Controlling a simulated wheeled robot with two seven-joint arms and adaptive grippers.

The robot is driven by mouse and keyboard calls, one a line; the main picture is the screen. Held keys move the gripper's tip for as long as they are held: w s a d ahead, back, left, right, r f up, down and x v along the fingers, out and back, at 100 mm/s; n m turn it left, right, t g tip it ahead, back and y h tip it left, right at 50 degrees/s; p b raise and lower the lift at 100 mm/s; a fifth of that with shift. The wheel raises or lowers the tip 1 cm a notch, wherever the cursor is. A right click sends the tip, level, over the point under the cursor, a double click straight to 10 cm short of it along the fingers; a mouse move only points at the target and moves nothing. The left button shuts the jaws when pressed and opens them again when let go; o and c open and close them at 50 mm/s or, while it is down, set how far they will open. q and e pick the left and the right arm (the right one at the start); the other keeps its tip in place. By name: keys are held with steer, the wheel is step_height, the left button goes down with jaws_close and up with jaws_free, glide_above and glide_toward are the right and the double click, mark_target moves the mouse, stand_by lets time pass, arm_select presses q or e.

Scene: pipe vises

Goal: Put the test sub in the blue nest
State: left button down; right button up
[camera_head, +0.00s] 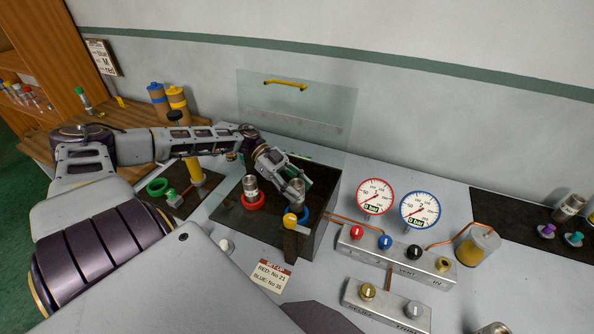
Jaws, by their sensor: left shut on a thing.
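My left gripper (287,176) reaches over the dark open-topped box and is shut on a grey metal cylinder, the test sub (295,191). The test sub is roughly upright, right above or in the blue nest (303,213); I cannot tell whether it touches the bottom. The gripper hides its upper part. A second metal cylinder (250,186) stands in the red nest (251,202) to the left. My right gripper is not in view.
A clear shield (300,105) with a yellow handle stands behind the box. A yellow-capped post (290,222) is at the box's front corner. Two gauges (375,196) and a knob manifold (395,257) stand to the right. A label card (272,275) lies in front.

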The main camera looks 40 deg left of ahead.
arm_select(q)
steer(key=shift+f, duration=0.3)
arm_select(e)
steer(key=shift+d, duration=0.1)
arm_select(q)
steer(key=shift+f, duration=0.1)
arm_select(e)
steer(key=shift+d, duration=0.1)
arm_select(q)
steer(key=shift+f, duration=2.05)
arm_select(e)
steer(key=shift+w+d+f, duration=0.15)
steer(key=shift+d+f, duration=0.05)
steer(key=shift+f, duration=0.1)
arm_select(q)
steer(key=shift+f+b, duration=0.1)
steer(key=shift+b, duration=0.2)
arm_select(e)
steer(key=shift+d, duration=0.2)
arm_select(q)
steer(key=c, duration=0.8)
jaws_free()
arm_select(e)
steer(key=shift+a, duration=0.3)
